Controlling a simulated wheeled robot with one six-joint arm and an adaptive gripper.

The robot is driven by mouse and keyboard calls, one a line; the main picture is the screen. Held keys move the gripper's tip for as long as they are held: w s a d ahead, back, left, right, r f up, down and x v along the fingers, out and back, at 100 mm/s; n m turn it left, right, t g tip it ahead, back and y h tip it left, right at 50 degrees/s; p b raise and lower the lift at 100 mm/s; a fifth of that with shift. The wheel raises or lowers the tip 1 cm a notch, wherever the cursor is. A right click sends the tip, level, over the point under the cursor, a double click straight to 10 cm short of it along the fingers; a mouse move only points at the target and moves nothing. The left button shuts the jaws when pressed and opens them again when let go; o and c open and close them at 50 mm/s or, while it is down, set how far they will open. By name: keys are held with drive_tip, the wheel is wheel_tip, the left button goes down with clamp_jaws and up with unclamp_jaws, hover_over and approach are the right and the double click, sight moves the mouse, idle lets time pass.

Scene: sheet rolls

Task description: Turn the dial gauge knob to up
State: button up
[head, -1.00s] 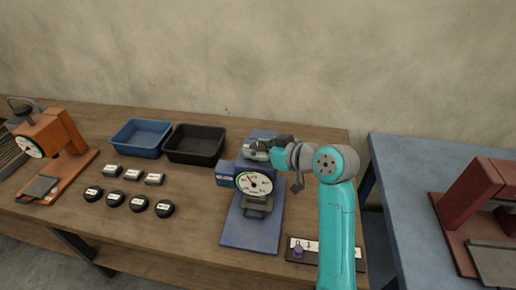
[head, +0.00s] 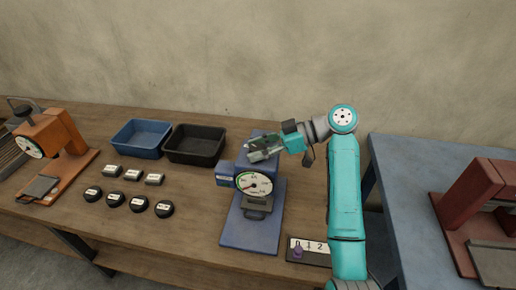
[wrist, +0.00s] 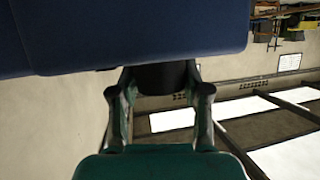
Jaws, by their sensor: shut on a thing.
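The blue dial gauge (head: 262,222) stands on the wooden bench, with a round white dial (head: 254,184) on its front. My gripper (head: 260,150) is at the top of the gauge, above the dial, reaching in from the right. In the wrist view my gripper (wrist: 160,95) is shut on a dark round knob (wrist: 162,76), with a finger on each side. The gauge's blue body (wrist: 140,30) fills the top of that view. The head view hides the knob behind my fingers, and I cannot read which way it is turned.
A dark panel marked with numbers (head: 309,246) has a small purple knob, close to my arm. Blue (head: 141,153) and black (head: 195,159) trays and several small weights and pucks lie left. An orange gauge (head: 56,135) stands far left, a red one (head: 476,190) on the right table.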

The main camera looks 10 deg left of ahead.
drive_tip(key=shift+f+g, duration=0.1)
drive_tip(key=shift+g, duration=0.2)
drive_tip(key=o, duration=1.2)
drive_tip(key=shift+c, duration=0.2)
drive_tip(key=v, duration=1.2)
drive_tip(key=shift+s, duration=0.1)
